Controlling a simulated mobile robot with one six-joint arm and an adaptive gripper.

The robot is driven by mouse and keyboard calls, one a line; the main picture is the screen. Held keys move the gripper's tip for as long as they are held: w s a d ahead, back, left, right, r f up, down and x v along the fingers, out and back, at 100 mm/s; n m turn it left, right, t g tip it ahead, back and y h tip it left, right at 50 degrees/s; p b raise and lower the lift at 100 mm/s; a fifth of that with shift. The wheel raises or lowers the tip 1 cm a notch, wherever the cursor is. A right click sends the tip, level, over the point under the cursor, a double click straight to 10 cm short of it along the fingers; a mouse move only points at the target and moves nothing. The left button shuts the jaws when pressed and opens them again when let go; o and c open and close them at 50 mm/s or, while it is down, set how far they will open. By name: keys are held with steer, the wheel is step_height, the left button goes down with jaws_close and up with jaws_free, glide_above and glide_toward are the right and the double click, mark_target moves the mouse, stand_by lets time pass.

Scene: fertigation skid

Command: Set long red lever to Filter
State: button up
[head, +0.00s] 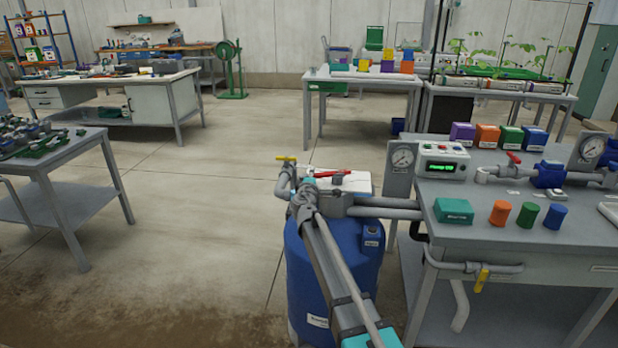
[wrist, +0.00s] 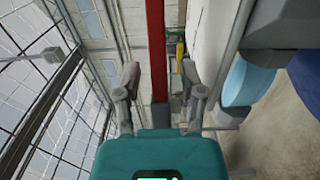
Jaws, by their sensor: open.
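The long red lever (head: 331,173) lies roughly level over a white box top (head: 346,184) at the blue tank (head: 312,262). In the wrist view the red lever (wrist: 156,50) runs from the top edge down between the two fingers of my open gripper (wrist: 160,75), with a gap on each side. In the head view my gripper (head: 303,190) is close beside the lever's left end; its fingertips are hard to make out there. I cannot tell whether they touch the lever. No Filter marking is readable.
A yellow handle (head: 286,158) is close at the left; another yellow valve (head: 481,278) hangs under the right bench. A grey pipe (head: 385,208) links tank and bench. A gauge (head: 401,160) and a short red lever (head: 513,157) stand there.

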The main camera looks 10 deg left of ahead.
steer(key=shift+c, duration=0.2)
jaws_close()
